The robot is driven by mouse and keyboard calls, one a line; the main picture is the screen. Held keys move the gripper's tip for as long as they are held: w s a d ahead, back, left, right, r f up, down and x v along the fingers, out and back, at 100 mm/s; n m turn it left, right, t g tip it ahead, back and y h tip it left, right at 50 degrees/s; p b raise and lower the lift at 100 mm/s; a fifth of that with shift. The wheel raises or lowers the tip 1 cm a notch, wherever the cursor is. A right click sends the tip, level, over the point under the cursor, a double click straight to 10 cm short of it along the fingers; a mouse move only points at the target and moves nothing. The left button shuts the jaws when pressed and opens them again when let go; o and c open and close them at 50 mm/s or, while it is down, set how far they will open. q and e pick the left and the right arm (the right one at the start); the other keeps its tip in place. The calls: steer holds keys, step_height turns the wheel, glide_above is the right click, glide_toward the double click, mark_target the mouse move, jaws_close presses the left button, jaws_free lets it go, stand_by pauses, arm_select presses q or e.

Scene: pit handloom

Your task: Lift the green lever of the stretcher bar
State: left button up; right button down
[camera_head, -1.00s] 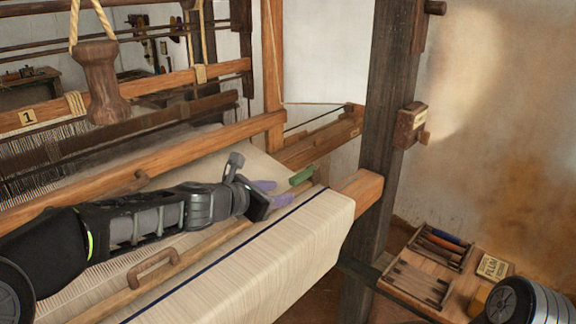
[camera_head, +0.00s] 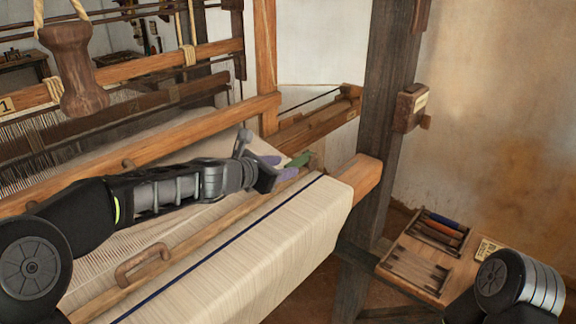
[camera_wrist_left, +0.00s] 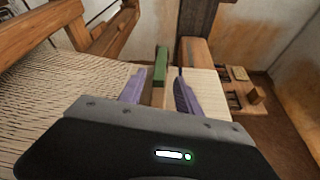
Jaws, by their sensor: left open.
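The green lever (camera_head: 298,159) stands at the right end of a slim wooden bar (camera_head: 188,243) lying across the cloth. This seems to be the stretcher bar. In the left wrist view the lever (camera_wrist_left: 161,67) points away from me, in line with the gap between the purple fingers. My left gripper (camera_head: 279,167) is open and empty, with its fingertips close to the lever's near end. I cannot tell whether they touch it. Part of my right arm shows at the lower right, but its gripper is out of view.
The woven cloth (camera_head: 265,235) with a dark blue stripe covers the front beam. A dark upright post (camera_head: 384,120) stands right of the lever. A wooden handle (camera_head: 142,264) sits in front of my left arm. A tool tray (camera_head: 425,258) is at the lower right.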

mark_target(289, 165)
arm_select(q)
steer(key=shift+x, duration=1.5)
steer(key=shift+c, duration=0.4)
jaws_close()
